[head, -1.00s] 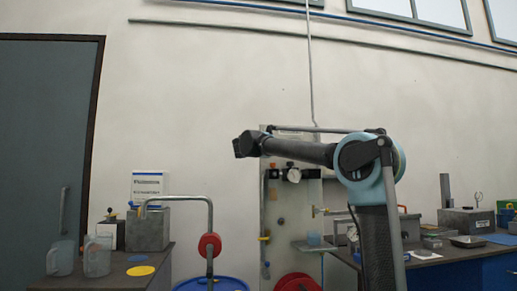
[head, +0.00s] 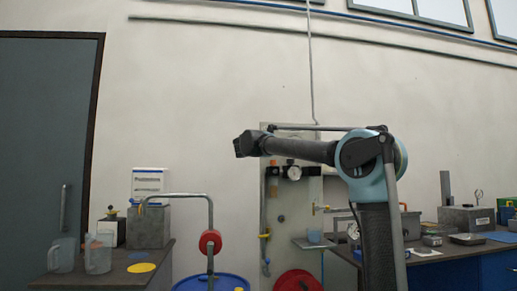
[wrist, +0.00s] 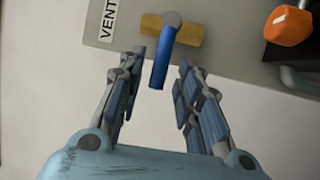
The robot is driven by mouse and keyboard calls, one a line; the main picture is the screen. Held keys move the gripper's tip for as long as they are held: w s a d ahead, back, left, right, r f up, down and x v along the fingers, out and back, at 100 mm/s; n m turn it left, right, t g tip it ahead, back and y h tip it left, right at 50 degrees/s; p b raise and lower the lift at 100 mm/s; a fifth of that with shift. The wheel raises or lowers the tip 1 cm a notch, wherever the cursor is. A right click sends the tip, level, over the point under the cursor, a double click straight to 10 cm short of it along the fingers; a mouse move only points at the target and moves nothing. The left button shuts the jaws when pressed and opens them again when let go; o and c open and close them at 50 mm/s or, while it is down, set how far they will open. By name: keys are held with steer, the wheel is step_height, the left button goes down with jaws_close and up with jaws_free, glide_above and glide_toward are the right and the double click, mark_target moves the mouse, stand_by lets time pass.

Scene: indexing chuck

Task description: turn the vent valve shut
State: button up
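In the wrist view, the vent valve has a blue lever (wrist: 162,58) on a brass body (wrist: 187,29). The lever points down the picture toward my gripper, roughly crosswise to the body. A "VENT" label (wrist: 109,20) is on the panel (wrist: 226,48) left of the valve. My gripper (wrist: 158,62) is open and empty. Its fingers stand on either side of the lever, with a visible gap on both sides. In the head view my arm stretches left in front of the wall; I cannot make out the vent valve there.
An orange knob (wrist: 288,25) is right of the valve. In the head view a gauge (head: 294,173) sits on the panel below my arm. A bent pipe with a red wheel (head: 210,241) stands over a blue drum (head: 212,283). Benches stand left and right.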

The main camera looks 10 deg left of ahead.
steer(key=v, duration=1.2)
steer(key=shift+f, duration=0.1)
steer(key=s+d+f+m+g+h, duration=0.1)
steer(key=d+f+m+g+h, duration=0.1)
steer(key=d+f, duration=0.55)
steer(key=s+d+f+m+g+h, duration=0.1)
steer(key=d+f+m+g+h, duration=0.3)
steer(key=d, duration=0.6)
steer(key=s+d+f+m+g+y, duration=0.1)
steer(key=s+d+f+m+g, duration=0.1)
steer(key=s+d+f, duration=0.5)
steer(key=s+d+f+m+g, duration=0.1)
steer(key=s+d+f+g, duration=0.1)
steer(key=d+f, duration=0.75)
steer(key=s+d+f+m+g+y, duration=0.1)
steer(key=s+d+f+g, duration=0.1)
steer(key=s+f, duration=0.35)
steer(key=s+d+f+m+g+y, duration=0.1)
steer(key=s+d+f+m, duration=0.15)
steer(key=f, duration=0.55)
steer(key=s+a+f+m+g+y, duration=0.3)
steer(key=s+f+g+y, duration=0.1)
steer(key=s+f, duration=1.6)
step_height(320, 180, down, 3)
steer(key=shift+s+a+f+g+y, duration=0.25)
steer(key=shift+g+y, duration=0.15)
steer(key=shift+y, duration=0.3)
